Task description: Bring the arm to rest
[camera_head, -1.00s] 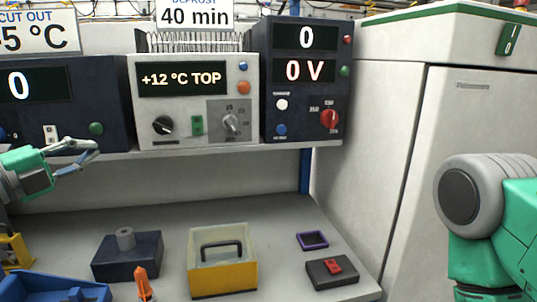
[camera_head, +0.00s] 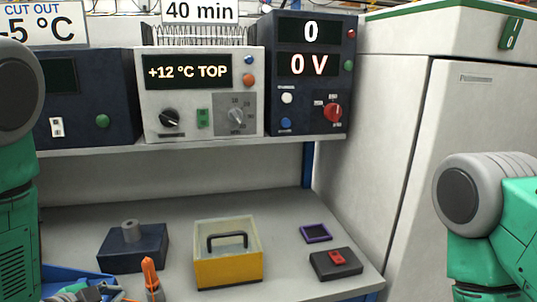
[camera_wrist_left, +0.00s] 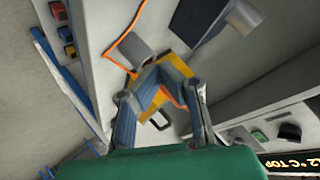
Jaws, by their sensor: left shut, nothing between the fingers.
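My left arm comes in at the left edge of the head view, its upper part upright and its forearm mostly out of frame. My left gripper (camera_head: 112,291) shows only in part at the bottom left, near the orange-tipped tool on the bench. In the left wrist view the gripper (camera_wrist_left: 160,78) has its fingers converging, with nothing held between them; a yellow object lies beyond the tips. My right arm shows at the right edge of the head view; its gripper is out of frame.
The bench holds a dark block with a grey cylinder (camera_head: 133,250), an orange tool (camera_head: 150,275), a yellow handled box (camera_head: 229,269), a purple-rimmed tray (camera_head: 316,233) and a black box with a red switch (camera_head: 336,264). Instruments (camera_head: 203,95) line the shelf above. A white cabinet (camera_head: 465,110) stands right.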

